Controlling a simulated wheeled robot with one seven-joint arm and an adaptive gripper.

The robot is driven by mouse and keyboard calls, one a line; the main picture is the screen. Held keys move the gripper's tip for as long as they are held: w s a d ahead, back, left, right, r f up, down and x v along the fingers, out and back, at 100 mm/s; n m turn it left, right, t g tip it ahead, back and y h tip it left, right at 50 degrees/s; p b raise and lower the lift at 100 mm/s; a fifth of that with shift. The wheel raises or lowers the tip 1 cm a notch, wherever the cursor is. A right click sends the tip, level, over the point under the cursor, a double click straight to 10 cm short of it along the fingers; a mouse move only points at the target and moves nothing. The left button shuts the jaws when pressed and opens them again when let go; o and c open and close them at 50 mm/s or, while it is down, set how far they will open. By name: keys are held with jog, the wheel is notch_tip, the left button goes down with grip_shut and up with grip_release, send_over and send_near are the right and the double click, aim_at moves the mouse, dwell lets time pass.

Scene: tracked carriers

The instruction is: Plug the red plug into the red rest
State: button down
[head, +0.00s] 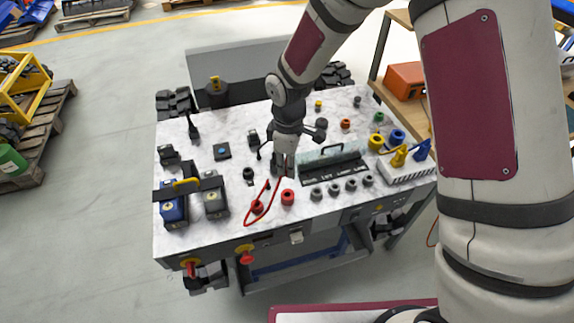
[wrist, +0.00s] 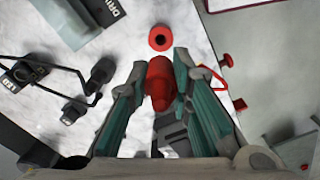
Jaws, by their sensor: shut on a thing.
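My gripper (head: 283,166) is over the front middle of the marble-topped bench. In the wrist view its two teal-padded fingers (wrist: 159,78) are shut on the red plug (wrist: 158,88). In the head view the gripper mostly hides the plug. A thin red cable (head: 248,218) loops from the gripper down to the left. The red rest (head: 288,197) is a short red ring on the bench, just in front of my gripper. It also shows in the wrist view (wrist: 162,38) as a ring with a dark hole, beyond the plug and apart from it.
Another red round piece (head: 257,207) is left of the rest, beside the cable. A lettered sign panel (head: 333,172) and several grey rings (head: 334,188) are to the right. Dark battery-like blocks (head: 214,205) are at left. Red knobs (head: 247,259) are on the bench front.

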jog(key=shift+f+b, duration=1)
jog(key=shift+f, duration=1.9)
jog(key=shift+f+b, duration=1)
jog(key=shift+f, duration=1.25)
jog(key=c, duration=1.4)
grip_release()
jog(key=shift+o, duration=0.2)
notch_tip(320, 180, up, 12)
jog(key=shift+f, duration=0.1)
